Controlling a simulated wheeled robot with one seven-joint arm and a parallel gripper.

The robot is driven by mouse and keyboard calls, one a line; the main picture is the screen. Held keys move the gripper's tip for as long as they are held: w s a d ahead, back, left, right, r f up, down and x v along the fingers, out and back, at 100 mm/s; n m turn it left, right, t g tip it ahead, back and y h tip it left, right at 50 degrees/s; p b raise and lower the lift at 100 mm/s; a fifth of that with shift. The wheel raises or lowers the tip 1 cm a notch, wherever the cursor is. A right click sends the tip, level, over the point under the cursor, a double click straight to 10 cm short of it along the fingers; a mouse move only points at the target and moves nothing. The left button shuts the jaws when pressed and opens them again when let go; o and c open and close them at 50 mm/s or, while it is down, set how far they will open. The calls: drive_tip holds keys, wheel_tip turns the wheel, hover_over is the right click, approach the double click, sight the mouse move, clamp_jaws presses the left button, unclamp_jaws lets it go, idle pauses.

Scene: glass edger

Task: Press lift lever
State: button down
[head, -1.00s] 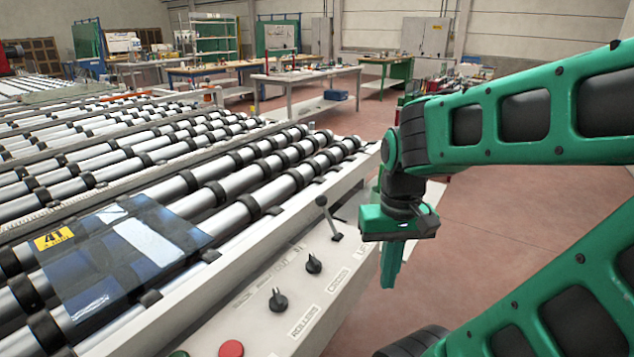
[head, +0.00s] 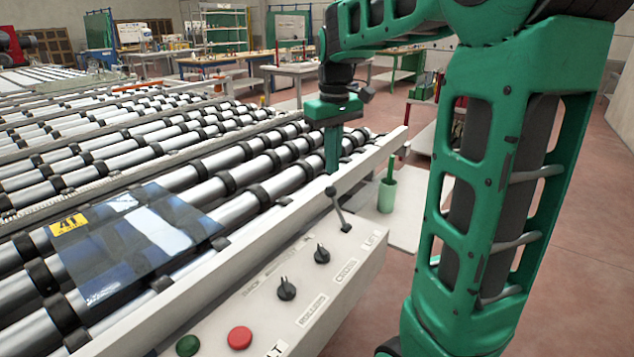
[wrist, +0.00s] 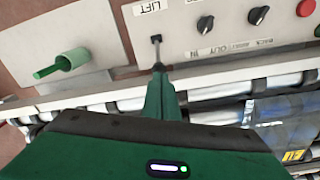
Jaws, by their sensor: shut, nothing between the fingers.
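The lift lever (head: 338,208) is a thin dark stick with a round knob, leaning up from its slot at the far end of the pale control panel (head: 365,262). In the wrist view the lever (wrist: 157,48) rises from a slot beside the LIFT label, and its knob end is hidden by or right at my fingertips. My gripper (head: 332,172) is shut and empty, its green fingers pointing down just above and behind the knob in the head view. In the wrist view the gripper's fingers (wrist: 160,78) meet the lever's line; I cannot tell whether they touch.
Two black knobs (head: 286,288), a red button (head: 239,338) and a green button (head: 188,345) sit nearer on the panel. A glass sheet (head: 140,235) with a yellow label lies on the rollers.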

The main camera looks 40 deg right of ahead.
drive_tip(key=r+n, duration=0.2)
hover_over(313, 189)
drive_tip(key=shift+s+a+f, duration=0.15)
drive_tip(key=shift+s+a, duration=0.2)
drive_tip(key=shift+a, duration=0.05)
drive_tip(key=f, duration=1)
drive_tip(key=shift+w+d, duration=0.2)
drive_tip(key=shift+s+d+r, duration=0.1)
drive_tip(key=shift+s+r, duration=0.1)
drive_tip(key=shift+s, duration=0.35)
drive_tip(key=shift+s+d+r, duration=0.1)
drive_tip(key=shift+s+r, duration=0.05)
drive_tip(key=shift+s, duration=0.4)
drive_tip(key=shift+s+d+r, duration=0.1)
drive_tip(key=shift+s+r, duration=0.1)
drive_tip(key=shift+s, duration=0.55)
